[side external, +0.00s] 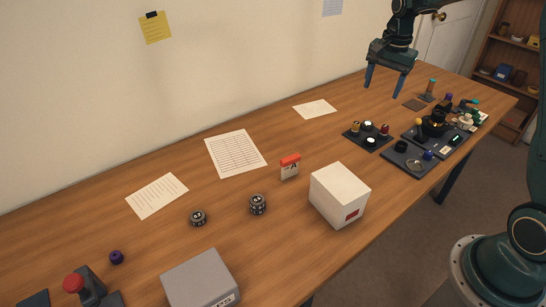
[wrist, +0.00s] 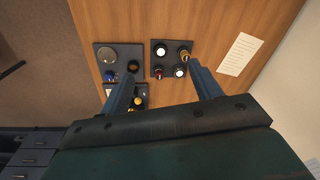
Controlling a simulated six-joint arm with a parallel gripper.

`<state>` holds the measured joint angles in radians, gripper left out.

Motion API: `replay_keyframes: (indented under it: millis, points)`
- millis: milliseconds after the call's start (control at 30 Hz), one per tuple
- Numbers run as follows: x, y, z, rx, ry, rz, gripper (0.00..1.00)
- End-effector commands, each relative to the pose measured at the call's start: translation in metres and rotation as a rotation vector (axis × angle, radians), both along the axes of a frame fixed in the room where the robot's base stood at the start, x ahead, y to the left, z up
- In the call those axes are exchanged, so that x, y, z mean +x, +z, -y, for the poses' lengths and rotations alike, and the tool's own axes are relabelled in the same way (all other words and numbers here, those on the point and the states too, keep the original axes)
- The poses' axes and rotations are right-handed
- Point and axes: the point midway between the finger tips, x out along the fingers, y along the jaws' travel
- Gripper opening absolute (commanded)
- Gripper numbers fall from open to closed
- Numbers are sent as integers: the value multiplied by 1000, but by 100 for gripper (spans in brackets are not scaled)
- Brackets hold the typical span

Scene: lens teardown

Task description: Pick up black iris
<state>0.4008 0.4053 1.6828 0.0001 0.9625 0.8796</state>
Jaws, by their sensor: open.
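A round black part (side external: 401,146), which looks like the black iris, lies on a dark tray (side external: 392,160) at the right of the table in the side view. A clear lens disc (side external: 415,165) and a blue part (side external: 428,155) share this tray. In the wrist view the black part (wrist: 133,66) shows near my left finger, with the lens disc (wrist: 107,54) left of it. My gripper (side external: 385,83) is open and empty, well above the table and behind the trays. In the wrist view its fingers (wrist: 163,72) point toward the trays.
A second dark tray (side external: 354,136) with several small round parts stands beside the first. A larger black assembly (side external: 434,125) rises behind the iris tray. A white box (side external: 340,193) and a red-topped card (side external: 290,167) stand nearer the middle.

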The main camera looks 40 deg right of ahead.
Motion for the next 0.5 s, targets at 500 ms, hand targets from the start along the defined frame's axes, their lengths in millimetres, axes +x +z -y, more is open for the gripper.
replay_keyframes:
  millis: [500]
  points:
    - [25, -77, 62, 48, -288, -78, 64]
